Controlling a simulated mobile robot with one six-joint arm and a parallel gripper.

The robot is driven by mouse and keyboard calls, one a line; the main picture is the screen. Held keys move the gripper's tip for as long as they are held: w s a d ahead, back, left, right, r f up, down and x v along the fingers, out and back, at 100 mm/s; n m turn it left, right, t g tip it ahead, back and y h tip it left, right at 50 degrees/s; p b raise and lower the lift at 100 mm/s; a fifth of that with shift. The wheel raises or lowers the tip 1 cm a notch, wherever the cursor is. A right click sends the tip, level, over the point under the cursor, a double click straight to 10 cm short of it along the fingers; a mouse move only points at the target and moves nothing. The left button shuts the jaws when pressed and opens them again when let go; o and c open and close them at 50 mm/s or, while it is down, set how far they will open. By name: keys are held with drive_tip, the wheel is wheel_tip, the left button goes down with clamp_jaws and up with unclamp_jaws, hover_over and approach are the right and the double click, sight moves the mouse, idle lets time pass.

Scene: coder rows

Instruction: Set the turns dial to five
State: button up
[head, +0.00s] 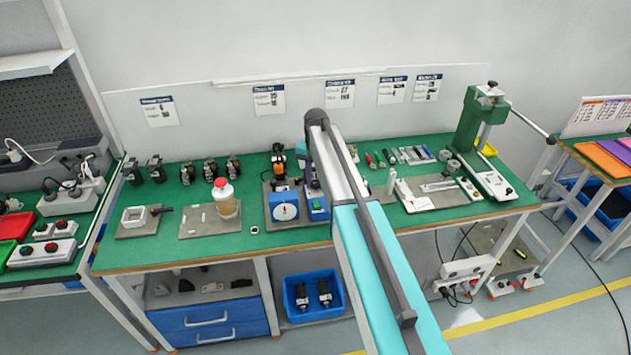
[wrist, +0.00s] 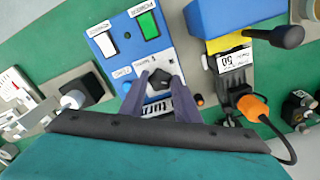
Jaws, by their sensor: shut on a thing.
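The turns dial (wrist: 159,79) is a small black knob on a blue control panel (wrist: 121,60) in the wrist view. My gripper (wrist: 161,84) has its two dark purple fingers on either side of the knob, shut on it. The panel's white label with dark lettering lies between and below the fingers, partly covered by them. The number the dial points at cannot be read. In the head view the blue control panel (head: 317,208) stands on the green bench, and my arm hides part of it and the dial.
On the panel are a white button (wrist: 105,44) and a green button (wrist: 147,25). A blue box with a round white gauge (head: 285,211) stands beside it. A yellow-and-black machine (wrist: 232,62) with an orange-ended cable is close on the right in the wrist view.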

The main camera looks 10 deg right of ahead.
drive_tip(key=shift+n, duration=0.3)
drive_tip(key=n+b, duration=0.2)
drive_tip(key=n, duration=0.3)
drive_tip(key=n+b, duration=0.1)
drive_tip(key=n, duration=0.5)
drive_tip(key=shift+b, duration=0.35)
drive_tip(key=n+b, duration=0.1)
drive_tip(key=n, duration=0.5)
drive_tip(key=shift+n, duration=0.3)
drive_tip(key=n, duration=0.5)
drive_tip(key=shift+n, duration=0.4)
drive_tip(key=shift+b, duration=0.3)
drive_tip(key=o, duration=1)
drive_tip(key=shift+o, duration=0.2)
drive_tip(key=shift+r, duration=0.2)
